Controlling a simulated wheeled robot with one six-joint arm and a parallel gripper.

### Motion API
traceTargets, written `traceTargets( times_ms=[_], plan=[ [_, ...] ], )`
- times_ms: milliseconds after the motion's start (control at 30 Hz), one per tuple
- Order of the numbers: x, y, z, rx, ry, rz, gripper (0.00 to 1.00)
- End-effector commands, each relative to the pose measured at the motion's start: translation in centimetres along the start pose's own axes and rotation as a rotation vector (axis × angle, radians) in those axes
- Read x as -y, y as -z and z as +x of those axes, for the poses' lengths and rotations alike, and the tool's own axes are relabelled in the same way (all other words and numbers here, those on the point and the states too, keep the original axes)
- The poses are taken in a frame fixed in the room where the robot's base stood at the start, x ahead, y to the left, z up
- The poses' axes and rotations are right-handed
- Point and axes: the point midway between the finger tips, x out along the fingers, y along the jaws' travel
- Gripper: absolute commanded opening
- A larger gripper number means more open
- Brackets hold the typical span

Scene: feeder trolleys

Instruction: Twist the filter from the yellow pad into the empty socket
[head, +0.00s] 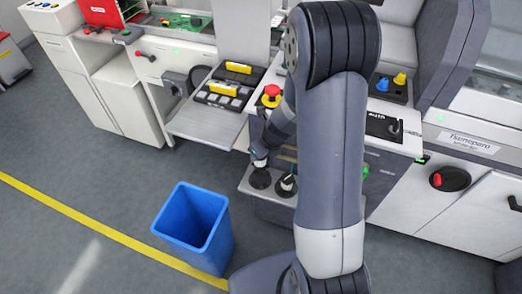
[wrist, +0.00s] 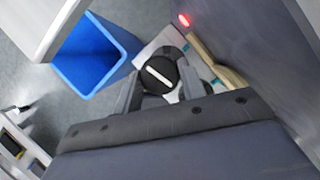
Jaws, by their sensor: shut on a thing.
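My gripper (wrist: 160,84) is shut on a round black filter (wrist: 158,70) with a white bar across its top, seen between the two fingers in the wrist view. The filter is over a pale ledge (wrist: 152,47). A dark round shape shows just behind the filter and is partly covered by it, so I cannot tell whether it is the socket or whether the filter touches it. In the head view two dark round parts, left (head: 260,179) and right (head: 285,186), show at the ledge below my arm. My arm hides much of this area. I cannot make out the yellow pad.
A blue bin (head: 195,227) stands on the floor left of the ledge; it also shows in the wrist view (wrist: 92,55). A tray (head: 205,122) with yellow-marked parts juts out behind it. A red button (head: 271,92) is near my arm. The floor at left is free.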

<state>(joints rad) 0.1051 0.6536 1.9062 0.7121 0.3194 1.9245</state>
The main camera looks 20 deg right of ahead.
Motion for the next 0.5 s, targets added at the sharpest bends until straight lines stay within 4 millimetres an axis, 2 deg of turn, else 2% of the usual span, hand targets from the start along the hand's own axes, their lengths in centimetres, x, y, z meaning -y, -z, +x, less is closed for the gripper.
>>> traceTargets(
  times_ms=[500],
  plan=[
    [0.0,1.4,3.4,0.001,0.000,-0.003,0.15]
  ],
)
